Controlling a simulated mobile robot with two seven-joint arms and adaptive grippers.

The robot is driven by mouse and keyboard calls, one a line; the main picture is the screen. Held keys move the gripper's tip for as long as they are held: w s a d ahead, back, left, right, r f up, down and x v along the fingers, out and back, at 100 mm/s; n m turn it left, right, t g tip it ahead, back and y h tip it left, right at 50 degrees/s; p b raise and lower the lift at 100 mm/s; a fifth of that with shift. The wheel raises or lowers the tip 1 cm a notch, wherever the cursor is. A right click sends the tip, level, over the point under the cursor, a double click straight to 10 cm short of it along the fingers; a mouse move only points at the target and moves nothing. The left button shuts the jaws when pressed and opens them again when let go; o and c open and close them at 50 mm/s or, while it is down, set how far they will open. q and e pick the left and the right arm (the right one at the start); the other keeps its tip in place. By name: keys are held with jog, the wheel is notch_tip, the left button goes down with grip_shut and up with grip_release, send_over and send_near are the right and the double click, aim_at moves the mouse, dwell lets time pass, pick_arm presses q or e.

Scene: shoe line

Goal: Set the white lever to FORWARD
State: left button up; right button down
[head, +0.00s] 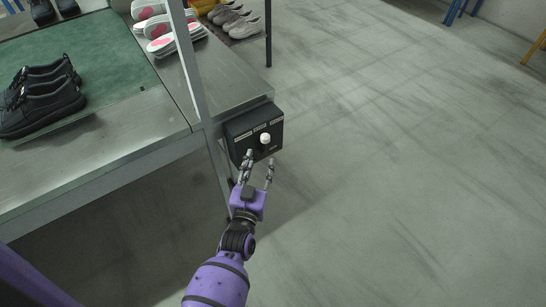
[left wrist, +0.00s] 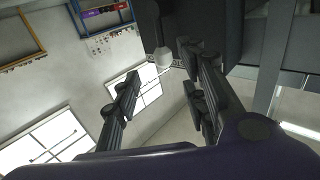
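The white lever (head: 265,138) stands out from the front of a black control box (head: 240,134) at the end of the line's metal table. Small white labels run along the top of the box, too small to read. My left gripper (head: 259,171) is open and empty just in front of and below the lever. In the left wrist view the white lever knob (left wrist: 163,57) shows ahead, near the gap between the open fingers (left wrist: 160,72), and looks apart from them. My right gripper is not in view.
The metal table (head: 100,135) with a green mat (head: 110,70) carries black shoes (head: 40,98) at left. White soles with pink patches (head: 160,28) lie behind. A metal post (head: 196,75) rises beside the box. The floor at right is free.

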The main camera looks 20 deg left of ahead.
aim_at(265, 144)
pick_arm(q)
jog(key=w, duration=0.5)
jog(key=w+a, duration=0.1)
jog(key=w, duration=0.2)
jog(key=shift+a, duration=0.1)
jog(key=shift+s, duration=0.1)
jog(key=shift+c, duration=0.5)
grip_shut()
